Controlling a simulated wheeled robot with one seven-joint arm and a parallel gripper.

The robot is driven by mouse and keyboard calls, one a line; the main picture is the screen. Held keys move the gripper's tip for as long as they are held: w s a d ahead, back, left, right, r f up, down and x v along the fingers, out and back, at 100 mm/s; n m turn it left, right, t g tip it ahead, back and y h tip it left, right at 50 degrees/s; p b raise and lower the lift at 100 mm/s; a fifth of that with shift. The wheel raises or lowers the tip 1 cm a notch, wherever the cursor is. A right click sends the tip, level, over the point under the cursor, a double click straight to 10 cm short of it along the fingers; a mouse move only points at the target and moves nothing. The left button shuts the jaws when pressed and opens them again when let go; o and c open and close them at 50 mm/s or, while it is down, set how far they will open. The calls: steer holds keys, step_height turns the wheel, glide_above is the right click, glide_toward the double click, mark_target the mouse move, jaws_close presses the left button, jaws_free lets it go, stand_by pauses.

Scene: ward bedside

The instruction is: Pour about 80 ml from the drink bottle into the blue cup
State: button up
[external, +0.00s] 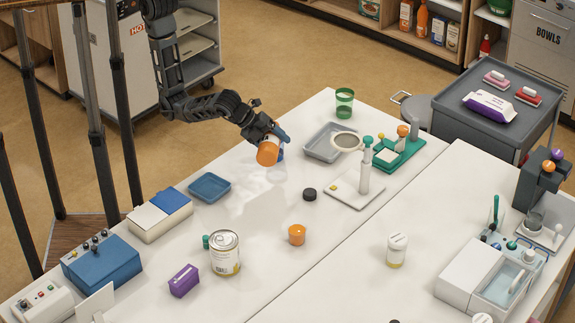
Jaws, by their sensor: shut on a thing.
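The drink bottle (268,151), showing orange, is in my gripper (273,138) above the back left part of the white table. The gripper is shut on it, and the bottle looks tilted. Small blue patches (281,153) show just right of and behind the bottle. They may be part of the blue cup, but the bottle and gripper hide most of that spot, so I cannot tell. No stream of liquid can be made out. A dark round cap (309,194) lies on the table to the right and nearer the camera.
A blue tray (210,187) is to the left. An orange cup (297,235) and a can (225,262) stand nearer. The table between them is mostly clear.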

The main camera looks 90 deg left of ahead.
steer(key=shift+d+r+n+h+p, duration=0.35)
steer(key=shift+r+h+p, duration=0.2)
steer(key=shift+h+p, duration=0.1)
stand_by(2.4)
steer(key=f+y+b, duration=0.1)
steer(key=b, duration=0.1)
steer(key=f+m+y+b, duration=0.1)
steer(key=shift+s+d+f+b, duration=0.1)
steer(key=shift+d+f+b, duration=0.2)
steer(key=shift+f+b, duration=0.05)
steer(key=shift+f+m+t+y+b, duration=0.2)
steer(key=shift+m+t+y+b, duration=0.15)
steer(key=shift+y+b, duration=0.1)
steer(key=shift+r, duration=0.2)
steer(key=shift+d+f+y+b, duration=0.15)
steer(key=shift+f+y+b, duration=0.1)
steer(key=shift+y+b, duration=0.25)
steer(key=shift+r+m+p, duration=0.2)
steer(key=shift+m+p, duration=0.1)
steer(key=shift+p, duration=0.2)
stand_by(0.3)
